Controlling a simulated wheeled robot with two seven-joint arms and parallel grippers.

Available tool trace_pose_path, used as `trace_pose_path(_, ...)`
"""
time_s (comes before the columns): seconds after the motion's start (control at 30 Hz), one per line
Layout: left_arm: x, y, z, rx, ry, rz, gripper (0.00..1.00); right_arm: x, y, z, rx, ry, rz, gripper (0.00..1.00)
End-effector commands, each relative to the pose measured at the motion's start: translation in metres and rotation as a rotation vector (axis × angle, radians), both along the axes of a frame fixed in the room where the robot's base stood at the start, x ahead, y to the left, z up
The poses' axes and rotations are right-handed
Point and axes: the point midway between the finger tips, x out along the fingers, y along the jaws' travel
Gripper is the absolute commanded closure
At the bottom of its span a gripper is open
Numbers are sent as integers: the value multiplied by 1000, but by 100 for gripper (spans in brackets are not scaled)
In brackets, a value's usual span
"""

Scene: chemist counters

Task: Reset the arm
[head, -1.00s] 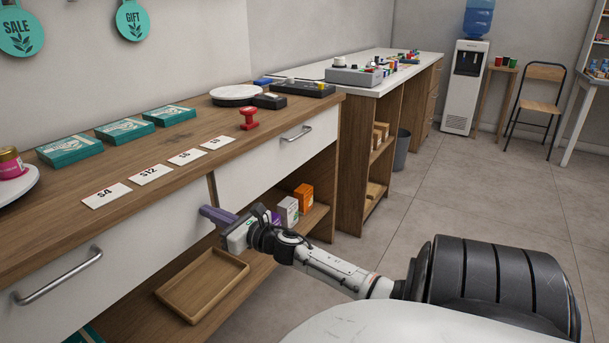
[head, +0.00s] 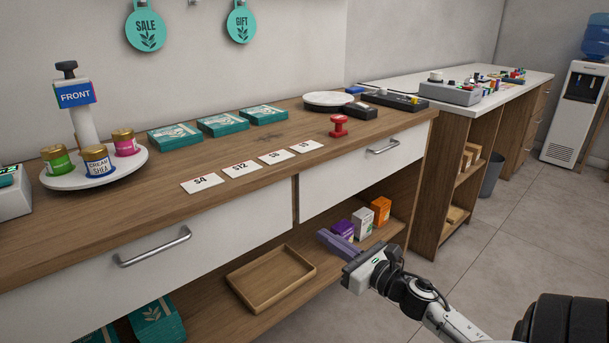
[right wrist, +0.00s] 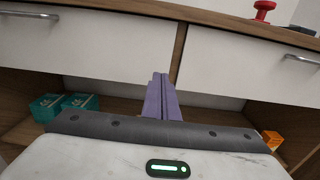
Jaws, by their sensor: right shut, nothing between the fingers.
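My right arm comes in from the lower right in the head view. Its gripper (head: 336,241) is in front of the counter's open lower shelf, its purple fingers together with nothing between them. In the right wrist view the two purple fingers (right wrist: 162,98) lie side by side and point at the gap between the two white drawers. My left gripper is in neither view.
The wooden counter (head: 330,148) holds price cards, a red stamp (head: 339,126) and a round white stand (head: 72,180) with jars. Below are a wooden tray (head: 291,293), small boxes including an orange one (head: 381,210), and teal bags (head: 157,324). Open floor lies right.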

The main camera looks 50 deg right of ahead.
Motion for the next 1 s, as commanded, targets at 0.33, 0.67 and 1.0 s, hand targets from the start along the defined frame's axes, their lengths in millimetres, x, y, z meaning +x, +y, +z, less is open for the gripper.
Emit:
trace_pose_path(0.33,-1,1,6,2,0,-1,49,-3,8,-3,91,4,-4,100)
trace_pose_path(0.67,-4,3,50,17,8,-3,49,-44,125,-74,1426,99,-247,100)
trace_pose_path(1.0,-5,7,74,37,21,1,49,-136,311,-124,2658,215,-961,100)
